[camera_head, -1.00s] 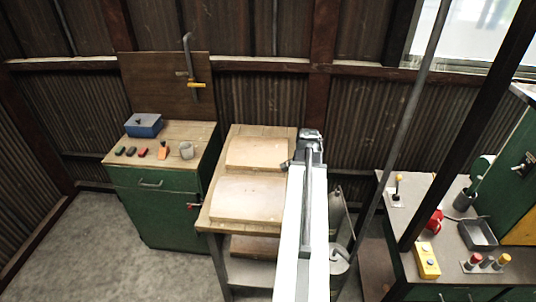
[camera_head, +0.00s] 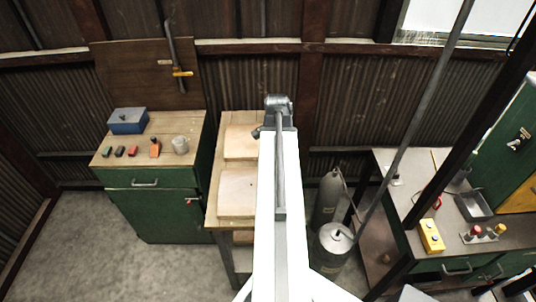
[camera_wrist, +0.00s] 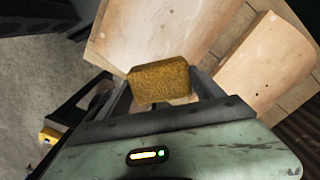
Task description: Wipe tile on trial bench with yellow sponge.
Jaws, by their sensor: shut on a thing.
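My gripper (camera_wrist: 163,92) is shut on the yellow sponge (camera_wrist: 160,80), in the middle of the wrist view. Two pale flat panels lie on a wooden bench (camera_wrist: 222,46); one panel (camera_wrist: 148,30) is beyond the sponge and the other (camera_wrist: 264,62) is to the right. I cannot tell whether the sponge touches a panel. In the head view the far panel (camera_head: 240,142) and near panel (camera_head: 237,190) lie on the same bench (camera_head: 213,190), their right sides hidden by my arm. My gripper and the sponge are hidden there. I see no label marking the tile.
A green cabinet (camera_head: 155,178) on the left carries a blue box (camera_head: 127,121), small blocks and a grey cup (camera_head: 180,145). Grey cylinders (camera_head: 334,240) stand right of my arm. A right-hand workbench holds a yellow button box (camera_head: 431,236). Floor at left is clear.

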